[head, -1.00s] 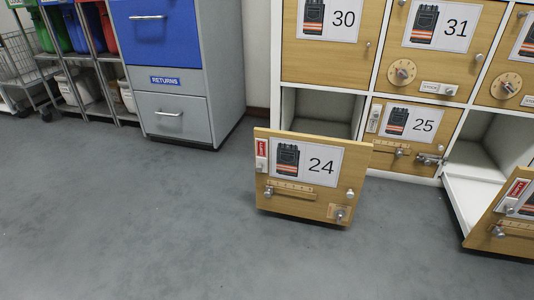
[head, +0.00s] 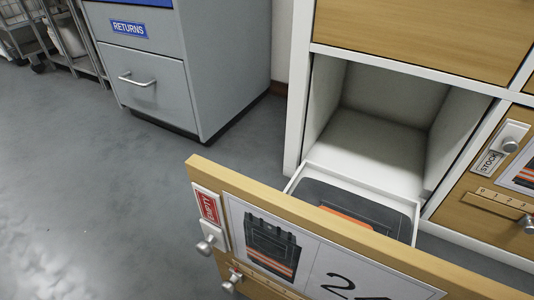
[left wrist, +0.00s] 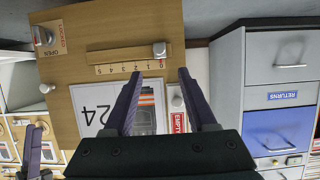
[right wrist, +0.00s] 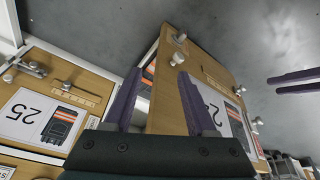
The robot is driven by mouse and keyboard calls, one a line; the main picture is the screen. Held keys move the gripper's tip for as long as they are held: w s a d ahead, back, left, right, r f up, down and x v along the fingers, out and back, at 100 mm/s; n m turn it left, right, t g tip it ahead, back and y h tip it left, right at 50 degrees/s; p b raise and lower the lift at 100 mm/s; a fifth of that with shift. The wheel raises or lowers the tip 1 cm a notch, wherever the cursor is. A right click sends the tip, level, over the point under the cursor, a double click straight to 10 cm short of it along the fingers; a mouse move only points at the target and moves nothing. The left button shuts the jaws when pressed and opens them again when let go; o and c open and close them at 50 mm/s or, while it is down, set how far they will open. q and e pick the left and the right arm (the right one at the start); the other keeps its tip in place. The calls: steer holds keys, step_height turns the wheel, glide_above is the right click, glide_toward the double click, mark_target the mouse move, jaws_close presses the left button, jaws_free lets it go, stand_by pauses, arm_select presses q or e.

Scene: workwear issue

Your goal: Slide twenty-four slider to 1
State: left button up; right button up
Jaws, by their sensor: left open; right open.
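The pulled-out drawer front marked 24 (head: 330,235) fills the lower part of the head view. The left wrist view shows it upside down, with the slider knob (left wrist: 160,49) at the 0 end of its numbered scale (left wrist: 125,68). In the head view that slider knob (head: 230,283) is near the bottom edge. My left gripper (left wrist: 160,72) is open, its fingertips either side of the knob in the picture; contact cannot be told. My right gripper (right wrist: 159,74) is open and empty, with the drawer front behind it in the right wrist view.
A second knob beside a red EMPTY label (left wrist: 179,122) is close to the slider. A lock knob (left wrist: 42,36) is at the front's opposite corner. The drawer holds a dark item with orange (head: 350,218). A grey RETURNS cabinet (head: 155,85) stands left; floor between is clear.

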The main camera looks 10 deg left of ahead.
mark_target(226, 290)
arm_select(q)
steer(key=b+x, duration=0.2)
steer(key=x, duration=0.2)
steer(key=f+b+x, duration=0.1)
steer(key=b+x, duration=0.2)
steer(key=x, duration=0.1)
steer(key=shift+s, duration=0.4)
steer(key=shift+w, duration=0.2)
steer(key=c, duration=0.5)
jaws_close()
arm_select(e)
step_height(226, 290, down, 6)
steer(key=s, duration=0.2)
steer(key=shift+a, duration=0.25)
steer(key=shift+a, duration=0.1)
